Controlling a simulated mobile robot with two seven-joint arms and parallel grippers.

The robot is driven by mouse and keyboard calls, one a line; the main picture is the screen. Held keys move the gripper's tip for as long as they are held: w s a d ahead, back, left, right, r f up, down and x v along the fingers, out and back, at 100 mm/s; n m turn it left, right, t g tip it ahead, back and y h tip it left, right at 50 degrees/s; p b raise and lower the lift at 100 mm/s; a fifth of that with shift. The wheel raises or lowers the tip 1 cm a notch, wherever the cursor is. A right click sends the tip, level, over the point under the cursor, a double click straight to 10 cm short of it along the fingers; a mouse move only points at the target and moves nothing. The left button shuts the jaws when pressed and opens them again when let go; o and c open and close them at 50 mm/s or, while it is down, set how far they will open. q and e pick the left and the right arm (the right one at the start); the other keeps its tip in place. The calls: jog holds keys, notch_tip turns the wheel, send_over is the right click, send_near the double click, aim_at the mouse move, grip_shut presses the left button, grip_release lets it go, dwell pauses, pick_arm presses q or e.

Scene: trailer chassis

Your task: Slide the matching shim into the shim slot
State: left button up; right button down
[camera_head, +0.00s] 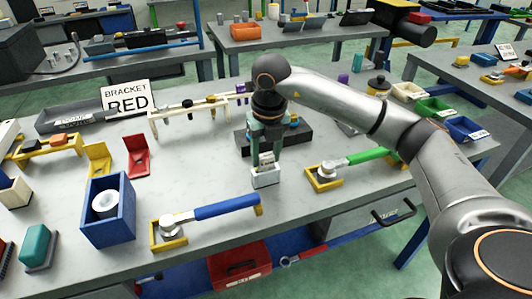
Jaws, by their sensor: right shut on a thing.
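My right gripper (267,157) points down at the middle of the bench, its greenish fingers shut on a small pale shim (267,161) with dark markings. The shim is directly over a small white open-topped holder (265,179), and its lower end is at or inside the holder's top; I cannot tell how deep. A dark block fixture (297,134) stands just behind the gripper and is partly hidden by it. I cannot make out which part is the shim slot. My left gripper is not in view.
A blue-handled tool (227,209) lies in front, and a green-handled tool (365,157) lies to the right. A blue box (108,230), a red bracket (137,162) and a "BRACKET RED" sign (127,99) are on the left. A rack (200,112) stands behind. Bare bench lies left of the gripper.

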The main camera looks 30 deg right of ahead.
jog(key=shift+f+b, duration=0.4)
jog(key=shift+f, duration=0.15)
jog(key=shift+c, duration=1.3)
grip_release()
jog(key=shift+o, duration=0.4)
jog(key=shift+o, duration=0.9)
jog(key=shift+r, duration=0.1)
jog(key=shift+r+p, duration=2.7)
jog(key=shift+r, duration=0.75)
